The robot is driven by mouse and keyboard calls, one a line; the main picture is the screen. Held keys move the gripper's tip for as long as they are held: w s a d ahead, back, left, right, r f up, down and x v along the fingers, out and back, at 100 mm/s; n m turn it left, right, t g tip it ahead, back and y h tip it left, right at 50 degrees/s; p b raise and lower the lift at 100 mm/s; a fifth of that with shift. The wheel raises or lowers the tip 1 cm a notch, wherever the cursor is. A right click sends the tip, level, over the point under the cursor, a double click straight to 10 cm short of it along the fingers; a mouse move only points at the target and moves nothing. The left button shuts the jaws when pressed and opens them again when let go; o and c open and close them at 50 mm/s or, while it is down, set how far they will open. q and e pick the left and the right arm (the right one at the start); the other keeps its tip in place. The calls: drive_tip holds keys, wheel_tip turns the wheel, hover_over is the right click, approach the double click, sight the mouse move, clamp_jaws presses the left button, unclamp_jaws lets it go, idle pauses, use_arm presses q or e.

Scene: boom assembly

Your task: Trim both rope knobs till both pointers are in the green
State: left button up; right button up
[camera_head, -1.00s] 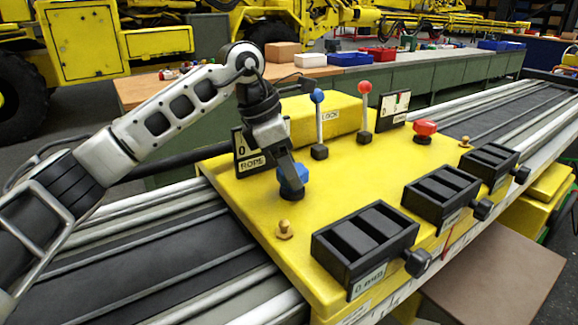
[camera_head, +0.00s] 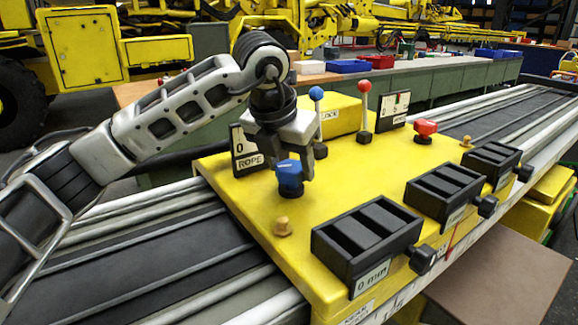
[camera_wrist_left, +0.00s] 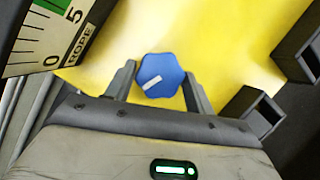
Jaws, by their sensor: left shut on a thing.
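The blue rope knob (camera_head: 289,178) stands on the yellow panel beside the gauge marked ROPE (camera_head: 243,150). My left gripper (camera_head: 296,172) points down over it and is shut on the knob. In the left wrist view the blue knob (camera_wrist_left: 160,76) sits between the two fingers, its white line slanting. The gauge (camera_wrist_left: 57,35) shows there in part, with 0, 5 and a green band; I cannot make out its pointer. A red knob (camera_head: 425,129) stands farther right near a second gauge (camera_head: 394,108), whose pointer is too small to read. My right gripper is not in view.
A blue-topped lever (camera_head: 317,118) and a red-topped lever (camera_head: 364,108) stand behind the blue knob. Black boxes (camera_head: 366,240) line the panel's front edge. A small tan peg (camera_head: 282,226) stands near. The panel's middle is clear.

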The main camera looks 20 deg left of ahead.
use_arm(q)
drive_tip(key=shift+n+y, duration=0.3)
drive_tip(key=shift+n, duration=0.6)
drive_tip(key=o, duration=1)
drive_tip(key=shift+c, duration=0.2)
drive_tip(key=v, duration=1.6)
drive_tip(key=shift+s+d, duration=0.15)
drive_tip(key=shift+s, duration=0.05)
